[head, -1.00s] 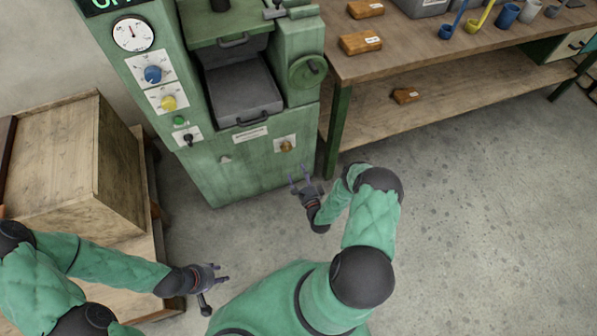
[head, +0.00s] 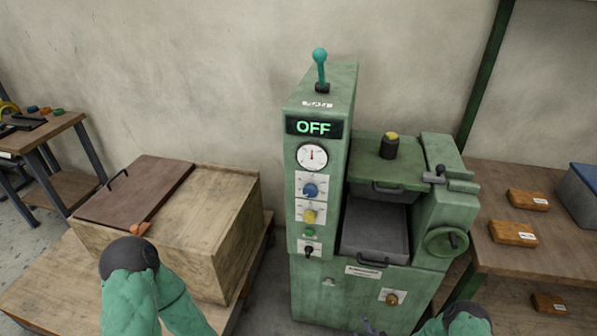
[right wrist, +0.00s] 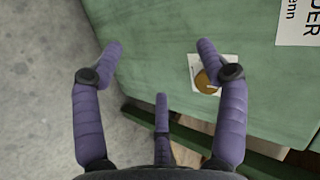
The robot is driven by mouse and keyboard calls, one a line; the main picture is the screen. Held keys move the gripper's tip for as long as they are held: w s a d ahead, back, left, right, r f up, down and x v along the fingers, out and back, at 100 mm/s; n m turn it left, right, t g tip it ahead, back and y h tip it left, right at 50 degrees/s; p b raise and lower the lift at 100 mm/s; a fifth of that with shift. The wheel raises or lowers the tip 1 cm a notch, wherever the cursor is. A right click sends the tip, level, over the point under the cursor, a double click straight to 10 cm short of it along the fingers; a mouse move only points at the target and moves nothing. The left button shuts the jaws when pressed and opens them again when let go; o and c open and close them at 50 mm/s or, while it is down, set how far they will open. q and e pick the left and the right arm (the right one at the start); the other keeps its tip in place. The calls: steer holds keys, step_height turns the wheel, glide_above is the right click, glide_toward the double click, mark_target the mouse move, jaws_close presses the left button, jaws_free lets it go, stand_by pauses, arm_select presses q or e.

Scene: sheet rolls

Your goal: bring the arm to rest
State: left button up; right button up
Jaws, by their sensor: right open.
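My right gripper (head: 370,328) shows only as purple fingertips at the bottom edge of the head view, low in front of the green machine (head: 335,285). In the right wrist view the right gripper (right wrist: 160,60) is open, its fingers wide apart with nothing between them. The machine's green front panel (right wrist: 265,45) and a brass knob (right wrist: 207,82) lie beyond the fingers. My left arm shows at the bottom left of the head view, but the left gripper is out of view.
The machine's display (head: 314,127) reads OFF, and its lever (head: 320,68) stands upright. A wooden crate (head: 215,225) with a brown lid stands left of the machine. A workbench (head: 560,255) with wooden blocks stands at the right.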

steer(key=s+a+r+n+g+y+p, duration=0.1)
steer(key=s+a+r+n+g, duration=0.4)
steer(key=s, duration=0.6)
steer(key=s+a+r+n+g+y+p, duration=0.2)
steer(key=s+a+r+n+g+p, duration=0.1)
steer(key=s+a+r+n+g, duration=0.3)
steer(key=s+a+r+n, duration=0.2)
steer(key=s+a+r, duration=0.2)
steer(key=s+r, duration=0.1)
steer(key=shift+s+a+r+y, duration=0.2)
steer(key=shift+s+a+y, duration=0.1)
steer(key=shift+s, duration=0.2)
